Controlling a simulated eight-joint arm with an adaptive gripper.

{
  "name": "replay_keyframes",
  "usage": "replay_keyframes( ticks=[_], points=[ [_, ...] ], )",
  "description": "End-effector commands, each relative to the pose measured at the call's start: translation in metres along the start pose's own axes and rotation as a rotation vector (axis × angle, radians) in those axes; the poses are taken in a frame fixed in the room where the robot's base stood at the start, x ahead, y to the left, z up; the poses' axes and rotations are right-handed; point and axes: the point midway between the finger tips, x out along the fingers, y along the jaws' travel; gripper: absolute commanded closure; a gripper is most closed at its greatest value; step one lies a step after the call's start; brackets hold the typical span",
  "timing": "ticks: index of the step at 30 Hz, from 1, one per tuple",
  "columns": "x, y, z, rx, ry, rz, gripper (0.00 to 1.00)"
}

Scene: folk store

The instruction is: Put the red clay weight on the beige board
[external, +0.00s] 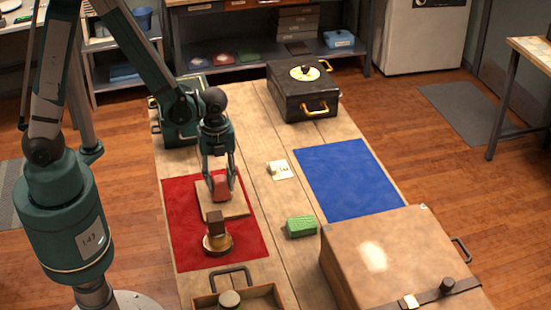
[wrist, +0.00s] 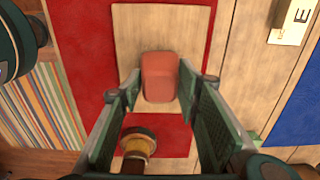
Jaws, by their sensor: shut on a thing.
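The red clay weight (external: 221,185) is a small rounded red block held between the fingers of my gripper (external: 219,190). In the wrist view the weight (wrist: 160,77) sits between the fingertips (wrist: 160,92), over the beige board (wrist: 130,30). The board (external: 237,208) is a flat pale wooden square lying on the red mat (external: 183,240). The weight is right at or just above the board's surface; I cannot tell whether it touches. Its underside is hidden.
A brass-based object with a dark block top (external: 216,235) stands close in front of the board. A green block (external: 301,227), a small labelled card (external: 281,170), a blue mat (external: 348,180), a black case (external: 303,92) and a large tan case (external: 395,255) lie around.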

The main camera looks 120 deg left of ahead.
Motion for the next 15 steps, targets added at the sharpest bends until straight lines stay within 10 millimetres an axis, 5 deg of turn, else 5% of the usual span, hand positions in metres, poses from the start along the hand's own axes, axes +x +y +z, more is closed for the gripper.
replay_keyframes(
  ticks=[15],
  points=[
    [0.0064,0.0000,0.0000,0.000,0.000,0.000,0.84]
  ],
)
